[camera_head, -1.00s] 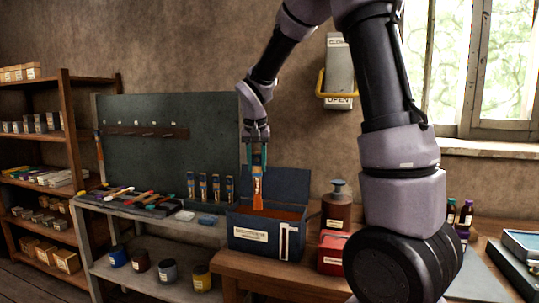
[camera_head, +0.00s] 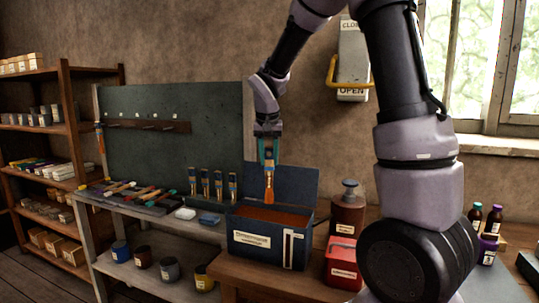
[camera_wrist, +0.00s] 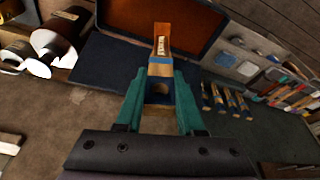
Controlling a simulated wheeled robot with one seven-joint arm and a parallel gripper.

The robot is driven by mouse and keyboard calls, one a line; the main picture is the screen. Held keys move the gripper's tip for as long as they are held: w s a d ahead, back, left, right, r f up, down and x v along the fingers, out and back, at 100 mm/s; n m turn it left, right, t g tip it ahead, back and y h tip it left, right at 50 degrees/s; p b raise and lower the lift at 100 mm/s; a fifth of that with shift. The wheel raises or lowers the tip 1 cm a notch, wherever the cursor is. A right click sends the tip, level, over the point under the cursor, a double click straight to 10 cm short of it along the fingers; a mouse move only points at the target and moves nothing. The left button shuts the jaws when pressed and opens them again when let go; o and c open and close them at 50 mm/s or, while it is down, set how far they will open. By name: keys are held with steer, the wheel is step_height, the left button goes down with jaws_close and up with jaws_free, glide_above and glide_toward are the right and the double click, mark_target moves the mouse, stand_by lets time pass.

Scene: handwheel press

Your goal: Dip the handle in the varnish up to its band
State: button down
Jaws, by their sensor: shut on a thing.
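My gripper (camera_head: 268,150) points down, its teal fingers shut on a handle (camera_head: 269,189). The handle hangs upright with its orange, flared end down and a blue band near the fingers. In the wrist view the handle (camera_wrist: 161,46) carries a small white label, and the band (camera_wrist: 160,69) shows just beyond the fingertips. The varnish box (camera_head: 268,250) is dark blue with its lid (camera_head: 288,184) open. Red-brown varnish (camera_head: 283,214) fills it and shows in the wrist view (camera_wrist: 200,18). The handle's end appears above the varnish, apart from it.
A brown bottle (camera_head: 347,212) and a red tin (camera_head: 341,262) stand right of the box. Several similar handles (camera_head: 219,187) stand in a row to the left, by white and blue blocks (camera_head: 185,213). A wall lever box (camera_head: 353,60) hangs behind.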

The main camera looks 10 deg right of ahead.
step_height(320, 180, down, 18)
stand_by(2.4)
steer(key=shift+f, duration=0.2)
stand_by(0.6)
steer(key=shift+r, duration=0.15)
stand_by(0.5)
